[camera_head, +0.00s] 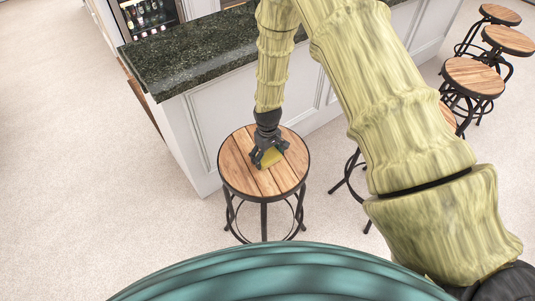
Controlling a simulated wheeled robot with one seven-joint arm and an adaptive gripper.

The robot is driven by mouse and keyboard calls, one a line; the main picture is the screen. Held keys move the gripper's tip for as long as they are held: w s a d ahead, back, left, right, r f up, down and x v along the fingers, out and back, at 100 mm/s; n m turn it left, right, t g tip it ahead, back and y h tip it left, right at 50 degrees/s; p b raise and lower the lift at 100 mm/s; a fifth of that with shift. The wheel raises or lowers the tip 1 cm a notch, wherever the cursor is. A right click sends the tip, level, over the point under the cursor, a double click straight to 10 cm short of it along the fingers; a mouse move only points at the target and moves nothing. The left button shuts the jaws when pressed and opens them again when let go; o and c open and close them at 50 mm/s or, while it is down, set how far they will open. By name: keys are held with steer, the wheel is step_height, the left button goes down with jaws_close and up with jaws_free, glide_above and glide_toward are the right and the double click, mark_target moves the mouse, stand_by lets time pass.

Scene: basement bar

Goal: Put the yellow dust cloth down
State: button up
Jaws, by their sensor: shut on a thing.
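The yellow dust cloth (272,157) shows as a small yellow patch at my gripper (267,163), over the wooden seat of the nearest bar stool (243,172). My gripper points down and is shut on the cloth. Its fingers hide part of the cloth. I cannot tell whether the cloth touches the seat or hangs just above it. The rest of the seat is bare.
A white bar counter with a dark green stone top (195,62) stands just behind the stool. Several more stools (472,78) line the right side. A bottle fridge (148,14) is at the back. Pale carpet (80,190) lies open at left.

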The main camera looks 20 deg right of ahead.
mark_target(268, 155)
steer(key=shift+f, duration=0.2)
steer(key=o, duration=1)
steer(key=shift+o, duration=0.2)
steer(key=shift+r, duration=0.1)
step_height(268, 155, up, 12)
steer(key=b, duration=0.4)
steer(key=shift+b, duration=0.3)
steer(key=shift+r, duration=0.1)
